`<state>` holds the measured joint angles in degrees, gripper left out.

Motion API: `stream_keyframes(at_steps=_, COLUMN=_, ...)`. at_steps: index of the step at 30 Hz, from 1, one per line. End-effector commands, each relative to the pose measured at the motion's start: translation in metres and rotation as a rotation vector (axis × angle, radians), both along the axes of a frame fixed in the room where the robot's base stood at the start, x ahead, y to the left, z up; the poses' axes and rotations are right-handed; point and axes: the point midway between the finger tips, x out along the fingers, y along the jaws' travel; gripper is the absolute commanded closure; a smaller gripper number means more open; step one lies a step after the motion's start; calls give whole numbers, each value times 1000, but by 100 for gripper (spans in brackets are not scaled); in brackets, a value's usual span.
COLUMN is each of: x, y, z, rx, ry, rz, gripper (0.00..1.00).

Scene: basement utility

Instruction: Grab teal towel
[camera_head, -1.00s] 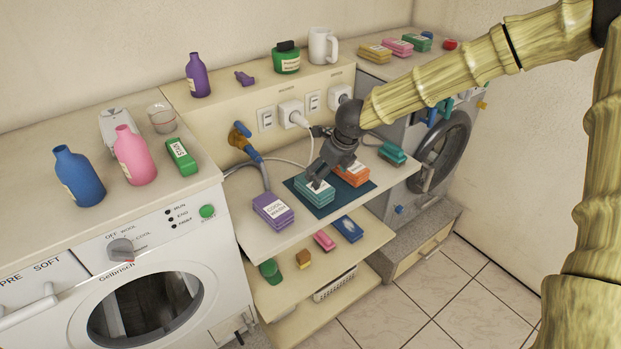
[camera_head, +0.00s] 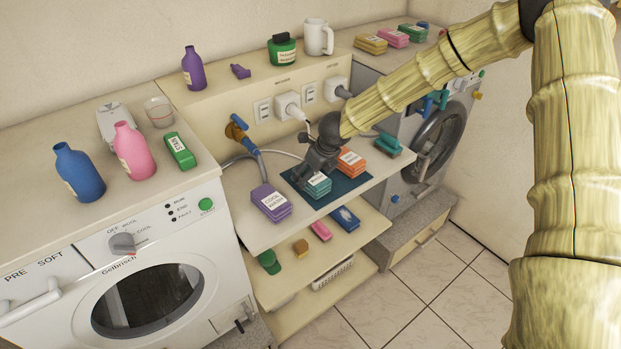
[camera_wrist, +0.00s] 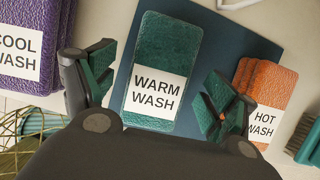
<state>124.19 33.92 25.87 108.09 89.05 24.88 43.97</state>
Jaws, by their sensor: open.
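The teal towel (camera_head: 319,189) is a folded stack with a white "WARM WASH" label. It lies on a dark blue mat (camera_head: 345,187) on the upper shelf. In the wrist view the towel (camera_wrist: 168,45) is in the middle, label toward me. My gripper (camera_wrist: 157,92) is open, one finger on each side of the towel's near part. Nothing is held. In the head view my gripper (camera_head: 308,176) is at the towel's left and back side and partly covers it. I cannot tell whether the fingers touch the towel.
A purple "COOL WASH" stack (camera_head: 271,202) lies left of the mat. A teal brush-like item (camera_head: 387,145) is farther right. Plugs and a hose (camera_head: 241,134) are on the wall panel behind.

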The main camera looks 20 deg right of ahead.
Motion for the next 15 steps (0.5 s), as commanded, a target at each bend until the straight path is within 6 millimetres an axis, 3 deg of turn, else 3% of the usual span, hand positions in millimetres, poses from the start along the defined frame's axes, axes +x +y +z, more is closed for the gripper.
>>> stream_keyframes(at_steps=6, x=7, y=4, z=-18, rx=-1, ry=1, rz=1, gripper=14)
stream_keyframes(at_steps=15, x=8, y=4, z=-22, rx=0, ry=0, rz=1, gripper=14)
